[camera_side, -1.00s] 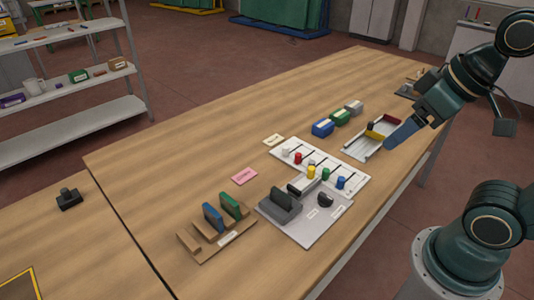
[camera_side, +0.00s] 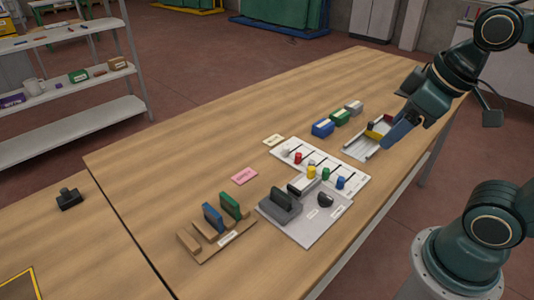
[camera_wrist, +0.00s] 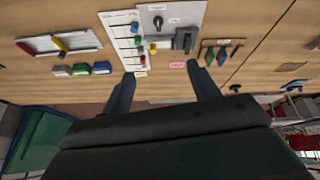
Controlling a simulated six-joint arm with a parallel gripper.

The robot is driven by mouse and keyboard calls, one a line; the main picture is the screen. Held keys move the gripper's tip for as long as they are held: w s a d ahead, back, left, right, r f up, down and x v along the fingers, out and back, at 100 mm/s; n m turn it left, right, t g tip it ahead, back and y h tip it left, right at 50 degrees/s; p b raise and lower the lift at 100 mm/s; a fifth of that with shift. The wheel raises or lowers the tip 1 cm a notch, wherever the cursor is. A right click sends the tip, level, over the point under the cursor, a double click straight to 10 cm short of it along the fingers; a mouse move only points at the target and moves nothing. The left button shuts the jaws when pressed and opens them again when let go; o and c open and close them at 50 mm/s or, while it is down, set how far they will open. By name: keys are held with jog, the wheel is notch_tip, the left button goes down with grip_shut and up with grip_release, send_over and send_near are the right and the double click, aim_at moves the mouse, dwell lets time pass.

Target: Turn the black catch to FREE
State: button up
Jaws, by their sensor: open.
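The black catch (camera_side: 325,199) is a small dark knob on a light grey plate (camera_side: 303,229), with pale labels beside it. It also shows in the wrist view (camera_wrist: 158,21), near the top edge. Its exact setting and the label words are too small to read. A dark block in a grey holder (camera_side: 281,203) stands on the same plate. My gripper (camera_wrist: 160,69) is open and empty. In the side view its blue fingers (camera_side: 397,134) are above the far right part of the bench, by the white tray and well apart from the catch.
A white panel (camera_side: 354,184) with several coloured knobs adjoins the plate. A white tray (camera_side: 358,150) and coloured blocks (camera_side: 323,128) lie behind it. A wooden rack (camera_side: 204,246) with upright pieces stands at front left. A pink card (camera_side: 244,177) lies flat.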

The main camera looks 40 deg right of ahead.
jog(key=w+f+n+g, duration=0.3)
jog(key=w+f+n, duration=0.1)
jog(key=w+n, duration=0.35)
jog(key=n+g, duration=0.2)
jog(key=n, duration=0.7)
send_over(326, 196)
notch_tip(326, 196, down, 8)
jog(key=r, duration=0.1)
jog(key=shift+f+m, duration=0.25)
jog(key=shift+f, duration=6.85)
jog(key=c, duration=1)
